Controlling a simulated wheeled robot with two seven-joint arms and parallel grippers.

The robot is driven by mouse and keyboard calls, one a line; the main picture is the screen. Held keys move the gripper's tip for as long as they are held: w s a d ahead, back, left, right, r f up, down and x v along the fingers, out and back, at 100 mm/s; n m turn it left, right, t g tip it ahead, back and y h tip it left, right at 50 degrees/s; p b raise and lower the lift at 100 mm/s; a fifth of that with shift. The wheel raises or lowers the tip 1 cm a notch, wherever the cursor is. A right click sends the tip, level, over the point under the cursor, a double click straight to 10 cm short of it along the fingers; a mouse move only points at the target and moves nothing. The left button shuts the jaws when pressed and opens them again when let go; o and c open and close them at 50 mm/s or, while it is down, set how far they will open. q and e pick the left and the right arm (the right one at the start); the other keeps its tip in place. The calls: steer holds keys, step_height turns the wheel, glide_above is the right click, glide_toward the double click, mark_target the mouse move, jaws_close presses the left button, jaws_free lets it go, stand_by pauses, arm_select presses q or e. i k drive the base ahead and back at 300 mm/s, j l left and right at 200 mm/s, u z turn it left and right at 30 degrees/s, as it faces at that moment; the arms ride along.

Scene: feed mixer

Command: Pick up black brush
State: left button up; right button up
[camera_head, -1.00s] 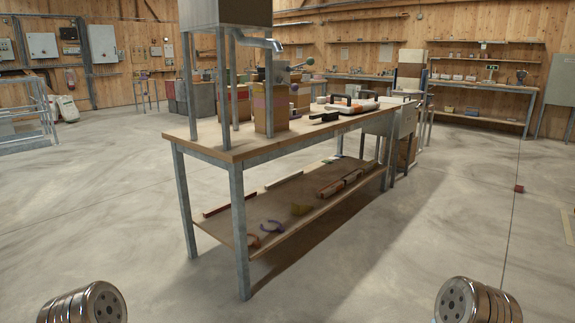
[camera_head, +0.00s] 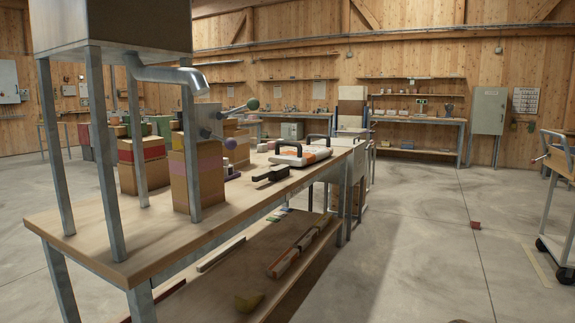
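A dark, elongated object that looks like the black brush (camera_head: 271,174) lies on the wooden tabletop of the long workbench (camera_head: 130,238), near its front edge and right of the cardboard boxes. It is small at this distance, so its bristles cannot be made out. Neither of my grippers shows in the head view, so I cannot see their state. Nothing visible is touching the dark object.
A metal hopper with a spout (camera_head: 165,76) stands on legs at the bench's left end. Cardboard boxes (camera_head: 197,182) and a white-and-orange device with black handles (camera_head: 299,155) share the top. Open concrete floor (camera_head: 420,240) lies to the right, with a wheeled cart (camera_head: 560,185) at the far right.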

mark_target(278, 174)
steer(key=u, duration=0.75)
steer(key=i+l+u, duration=0.15)
steer(key=l+u, duration=0.45)
steer(key=u, duration=0.2)
steer(key=i+l+u, duration=0.1)
steer(key=l+u, duration=0.75)
steer(key=j, duration=0.1)
